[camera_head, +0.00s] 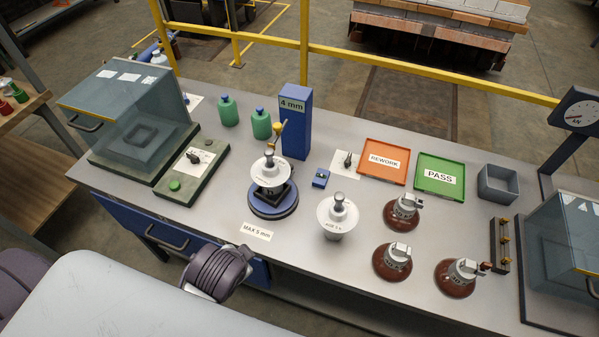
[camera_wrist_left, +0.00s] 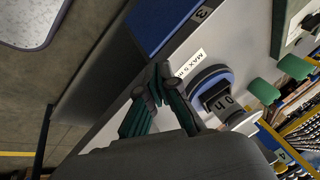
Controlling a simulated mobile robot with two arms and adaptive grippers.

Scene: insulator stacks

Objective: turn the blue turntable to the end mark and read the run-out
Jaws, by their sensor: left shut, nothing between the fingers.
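The blue turntable (camera_head: 273,212) stands mid-bench with a white insulator (camera_head: 270,174) upright on a dark seat on it. It also shows in the left wrist view (camera_wrist_left: 203,74). A blue column (camera_head: 296,135) behind it reads "4 mm", and a brass-coloured arm (camera_head: 280,132) sits between column and insulator. A "MAX 5 mm" label (camera_head: 257,231) lies in front. My left gripper (camera_wrist_left: 157,78) is shut and empty, apart from the turntable, near the bench's front edge. In the head view my arm hides its fingers. I cannot make out the end mark. My right gripper is not in view.
Another white insulator (camera_head: 337,215) and several brown ones (camera_head: 404,212) stand to the right. Behind are the orange REWORK tray (camera_head: 384,178), green PASS tray (camera_head: 425,191) and grey bin (camera_head: 498,184). A green-button box (camera_head: 190,174) and glass-hooded case (camera_head: 135,130) are left.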

